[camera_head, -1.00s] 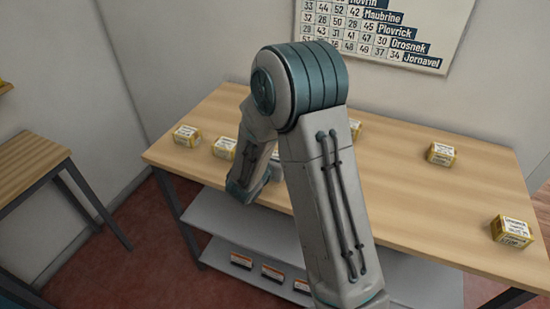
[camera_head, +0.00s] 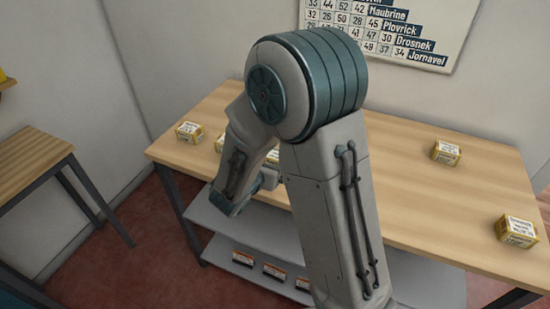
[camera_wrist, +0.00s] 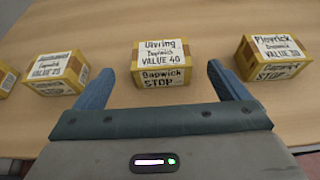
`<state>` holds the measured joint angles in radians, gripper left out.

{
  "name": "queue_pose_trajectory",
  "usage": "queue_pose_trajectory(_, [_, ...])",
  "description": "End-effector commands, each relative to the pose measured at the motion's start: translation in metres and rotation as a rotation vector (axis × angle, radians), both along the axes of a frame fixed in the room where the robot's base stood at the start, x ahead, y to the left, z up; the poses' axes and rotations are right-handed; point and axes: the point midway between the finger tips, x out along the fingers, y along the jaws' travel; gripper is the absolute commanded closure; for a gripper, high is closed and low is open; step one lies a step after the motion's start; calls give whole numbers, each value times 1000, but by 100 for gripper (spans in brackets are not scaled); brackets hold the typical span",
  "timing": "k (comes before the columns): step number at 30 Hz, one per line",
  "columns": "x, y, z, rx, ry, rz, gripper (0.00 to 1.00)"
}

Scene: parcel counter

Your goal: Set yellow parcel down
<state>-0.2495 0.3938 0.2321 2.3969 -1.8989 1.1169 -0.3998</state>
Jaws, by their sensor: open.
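My gripper (camera_wrist: 160,72) is open and empty in the wrist view, with its two blue fingers spread apart. A yellow parcel (camera_wrist: 162,81) with white labels, reading "VALUE 40" and "STOP", sits upright on the counter ahead, centred between the fingertips and apart from them. Another yellow parcel (camera_wrist: 55,85), reading "VALUE 25", stands to its left, and one more (camera_wrist: 272,68), with a "STOP" label, to its right. In the head view my arm hides the fingers and part of this row; a yellow parcel (camera_head: 189,132) shows at the counter's left end.
The wooden counter (camera_head: 410,190) has clear room at right between two more yellow parcels (camera_head: 447,153) (camera_head: 516,231). A side table (camera_head: 35,160) stands left. A sorting chart (camera_head: 400,30) hangs behind.

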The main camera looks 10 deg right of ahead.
Motion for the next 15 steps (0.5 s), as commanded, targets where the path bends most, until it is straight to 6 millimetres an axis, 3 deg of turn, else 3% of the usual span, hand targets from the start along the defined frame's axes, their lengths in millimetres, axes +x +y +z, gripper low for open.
queue_pose_trajectory(3, [-17,13,9,0,-1,4,6])
queue_pose_trajectory(10, [-35,23,18,3,-1,-6,6])
queue_pose_trajectory(13, [-41,12,24,35,-13,-71,6])
queue_pose_trajectory(15, [-50,-6,31,88,-32,-169,6])
